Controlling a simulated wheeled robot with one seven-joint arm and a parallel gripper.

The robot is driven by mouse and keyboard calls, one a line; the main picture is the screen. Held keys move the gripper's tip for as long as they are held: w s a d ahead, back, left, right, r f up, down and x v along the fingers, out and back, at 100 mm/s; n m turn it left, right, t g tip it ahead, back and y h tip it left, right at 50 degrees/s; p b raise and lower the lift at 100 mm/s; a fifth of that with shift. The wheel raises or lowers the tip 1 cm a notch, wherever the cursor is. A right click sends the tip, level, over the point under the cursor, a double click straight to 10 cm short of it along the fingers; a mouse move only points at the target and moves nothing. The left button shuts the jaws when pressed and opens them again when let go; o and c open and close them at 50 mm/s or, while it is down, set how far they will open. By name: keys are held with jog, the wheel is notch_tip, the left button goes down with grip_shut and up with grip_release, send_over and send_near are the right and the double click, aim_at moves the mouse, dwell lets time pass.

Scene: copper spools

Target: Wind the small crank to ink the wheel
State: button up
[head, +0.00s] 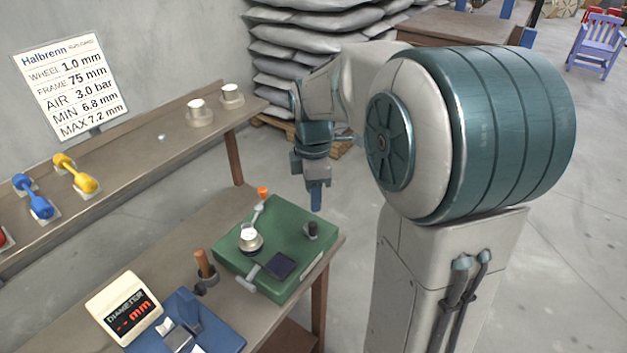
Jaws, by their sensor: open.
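A green box-shaped device (283,231) stands at the right end of the near bench. A small arm with an orange knob (263,192) rises at its back left edge and looks like the crank. A round metal piece with a white top (248,238) sits on the device; I cannot tell if it is the wheel. A dark square recess or pad (282,265) lies in front of it, and a dark knob (311,231) stands to the right. My gripper (316,199) points down, open and empty, beyond the device's back right edge, apart from it.
A brown handle in a dark holder (205,268), a blue gauge (185,325) and a diameter display (129,310) stand left of the device. A back shelf (150,152) carries yellow and blue dumbbell-shaped pieces and two white-topped cups. Grey sacks (290,45) are stacked behind.

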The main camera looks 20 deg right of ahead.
jog(key=shift+r, duration=1.65)
jog(key=s+a+f+m+t, duration=0.1)
jog(key=s+m, duration=0.7)
jog(key=s+a+f+m+t, duration=0.1)
jog(key=s+a+m+t, duration=0.1)
jog(key=s+m, duration=0.6)
jog(key=shift+s+a+f, duration=0.15)
jog(key=shift+s+f, duration=0.05)
jog(key=shift+f, duration=0.1)
